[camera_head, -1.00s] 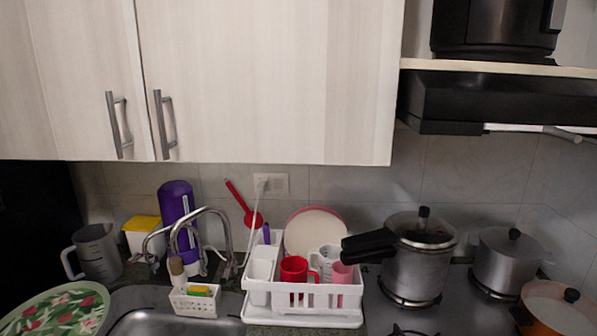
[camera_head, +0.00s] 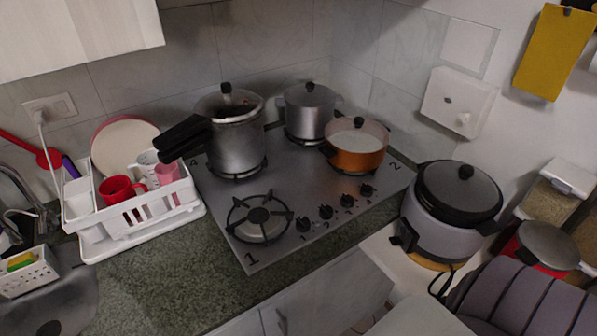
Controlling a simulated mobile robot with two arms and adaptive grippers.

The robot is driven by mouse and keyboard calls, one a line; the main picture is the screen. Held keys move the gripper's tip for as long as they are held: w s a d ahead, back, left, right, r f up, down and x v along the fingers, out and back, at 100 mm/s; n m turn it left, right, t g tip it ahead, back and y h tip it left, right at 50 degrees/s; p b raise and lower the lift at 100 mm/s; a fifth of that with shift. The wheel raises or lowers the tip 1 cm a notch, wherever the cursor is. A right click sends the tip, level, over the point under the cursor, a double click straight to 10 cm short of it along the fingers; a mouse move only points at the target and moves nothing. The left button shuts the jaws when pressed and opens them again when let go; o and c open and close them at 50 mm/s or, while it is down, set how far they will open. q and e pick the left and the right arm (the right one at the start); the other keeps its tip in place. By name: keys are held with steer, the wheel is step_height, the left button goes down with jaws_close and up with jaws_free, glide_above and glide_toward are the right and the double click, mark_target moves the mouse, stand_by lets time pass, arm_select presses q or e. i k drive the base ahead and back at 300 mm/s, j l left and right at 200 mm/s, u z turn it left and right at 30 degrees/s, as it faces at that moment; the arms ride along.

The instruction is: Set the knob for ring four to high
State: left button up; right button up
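A steel gas hob (camera_head: 290,175) is set in the counter. Several black knobs stand in a row along its front right: one nearest the front burner (camera_head: 303,224), two in the middle, (camera_head: 326,211) and (camera_head: 347,201), and one at the far right end (camera_head: 367,190). Their settings are too small to read. A "1" is printed at the front left corner and a "2" at the right. The front left burner (camera_head: 260,217) is bare. Neither of my grippers is in view.
A pressure cooker (camera_head: 235,140), a steel pot (camera_head: 308,110) and an orange pan (camera_head: 356,150) stand on the other rings. A dish rack (camera_head: 140,215) is left of the hob, and a rice cooker (camera_head: 450,215) stands to its right.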

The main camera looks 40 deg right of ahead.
mark_target(367, 190)
steer(key=z, duration=1.65)
